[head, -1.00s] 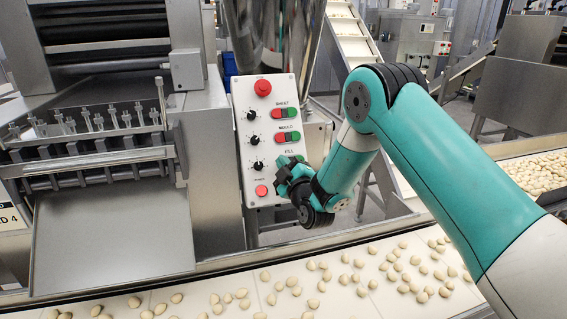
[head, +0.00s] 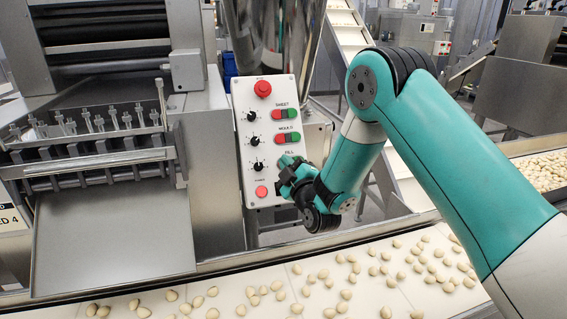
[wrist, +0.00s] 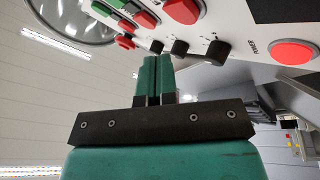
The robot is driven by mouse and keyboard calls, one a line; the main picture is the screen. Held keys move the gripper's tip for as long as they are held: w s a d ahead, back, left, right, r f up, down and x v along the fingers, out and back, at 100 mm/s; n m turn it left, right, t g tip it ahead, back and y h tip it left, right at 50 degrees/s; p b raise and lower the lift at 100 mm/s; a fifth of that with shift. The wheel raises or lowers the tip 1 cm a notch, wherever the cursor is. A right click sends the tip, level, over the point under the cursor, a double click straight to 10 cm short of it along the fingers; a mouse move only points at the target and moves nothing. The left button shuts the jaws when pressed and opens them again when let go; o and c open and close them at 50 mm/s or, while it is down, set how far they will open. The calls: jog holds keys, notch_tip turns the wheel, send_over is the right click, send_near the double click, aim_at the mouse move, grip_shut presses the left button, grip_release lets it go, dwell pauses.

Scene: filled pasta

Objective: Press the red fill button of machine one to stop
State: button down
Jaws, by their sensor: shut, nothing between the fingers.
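The white control panel (head: 243,112) stands left of my arm and carries button pairs labelled SHEET, MOULD and FILL. My gripper (head: 284,172) is shut and empty in front of the panel's lower right, just below the FILL label. It hides the FILL pair in the head view. In the wrist view a large red button (wrist: 182,9), which appears to be the red fill button, is cut by the top edge. The shut fingers (wrist: 152,60) are below and left of it in that picture. Contact with it does not show.
The panel also has a red top button (head: 262,88), several black knobs (head: 257,166) and a red bottom button (head: 261,191). A conveyor (head: 240,290) with pasta pieces runs in front. A steel tray (head: 112,235) is at left.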

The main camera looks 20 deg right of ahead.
jog(key=shift+s+r+p, duration=0.2)
jog(key=shift+s+r, duration=0.25)
jog(key=shift+s, duration=0.25)
jog(key=shift+s+r+p, duration=0.15)
jog(key=shift+s+r, duration=0.3)
jog(key=shift+s, duration=0.25)
jog(key=s+a+r+m+g+y, duration=0.2)
jog(key=s+a+r+g, duration=0.15)
jog(key=s+g, duration=0.3)
jog(key=s+a+r+m+g+y, duration=0.25)
jog(key=s+a+g, duration=0.2)
jog(key=s, duration=0.25)
jog(key=s+d+r+g+h, duration=0.1)
jog(key=s+g, duration=0.3)
jog(key=s, duration=0.7)
jog(key=s+d+r+m+g+h, duration=0.1)
jog(key=s+g, duration=0.4)
jog(key=s, duration=0.7)
jog(key=shift+s+d+r+h, duration=0.15)
jog(key=shift+s+d+h, duration=0.15)
jog(key=shift+d+h, duration=0.6)
